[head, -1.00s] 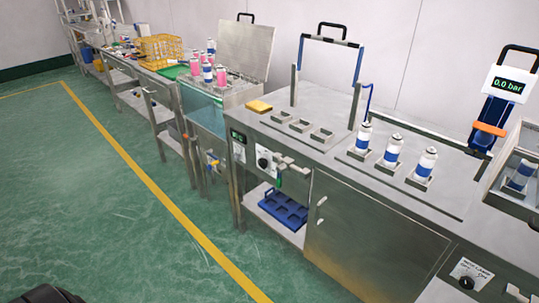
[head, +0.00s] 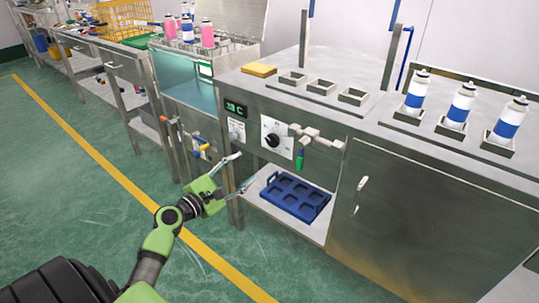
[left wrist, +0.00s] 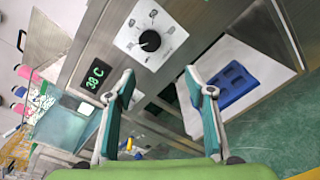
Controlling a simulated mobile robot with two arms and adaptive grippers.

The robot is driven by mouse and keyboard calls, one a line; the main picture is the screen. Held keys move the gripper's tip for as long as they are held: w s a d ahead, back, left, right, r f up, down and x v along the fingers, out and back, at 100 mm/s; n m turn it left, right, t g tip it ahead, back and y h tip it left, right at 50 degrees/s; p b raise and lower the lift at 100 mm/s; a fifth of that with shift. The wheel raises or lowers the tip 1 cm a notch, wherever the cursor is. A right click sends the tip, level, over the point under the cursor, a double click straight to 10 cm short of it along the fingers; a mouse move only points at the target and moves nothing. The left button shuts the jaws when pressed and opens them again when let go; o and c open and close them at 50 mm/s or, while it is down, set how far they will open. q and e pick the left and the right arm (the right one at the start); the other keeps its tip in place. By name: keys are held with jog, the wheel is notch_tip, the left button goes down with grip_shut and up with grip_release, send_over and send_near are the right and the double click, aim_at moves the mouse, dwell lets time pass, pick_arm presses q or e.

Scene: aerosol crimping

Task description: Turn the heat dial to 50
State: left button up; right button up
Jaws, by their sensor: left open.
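The heat dial (head: 270,140) is a black knob on a white plate on the front of the steel bench. In the left wrist view the dial (left wrist: 150,41) sits near the top, its plate tilted, with marks around the knob. A dark display (left wrist: 95,78) reads 38 C in green; it also shows in the head view (head: 235,109). My left gripper (head: 245,170) is open and empty, below and left of the dial. In the left wrist view the open fingers (left wrist: 158,82) point toward the dial, apart from it. My right gripper is not in view.
A blue tray (head: 293,197) lies on the open shelf below. A water tank (head: 190,92) stands to the left. Several cans stand on the bench top. The floor in front is clear.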

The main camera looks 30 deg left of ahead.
aim_at(271, 142)
pick_arm(q)
jog(key=shift+n+t, duration=0.3)
jog(key=w, duration=0.4)
jog(key=w+r, duration=0.1)
jog(key=w, duration=0.3)
jog(key=w+r+b, duration=0.1)
jog(key=w, duration=0.3)
jog(key=shift+w+d, duration=0.25)
jog(key=shift+d, duration=0.15)
jog(key=shift+w, duration=0.65)
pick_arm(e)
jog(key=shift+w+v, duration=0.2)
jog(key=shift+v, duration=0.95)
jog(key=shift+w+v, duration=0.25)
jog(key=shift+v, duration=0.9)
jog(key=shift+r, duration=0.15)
pick_arm(q)
jog(key=c, duration=1.1)
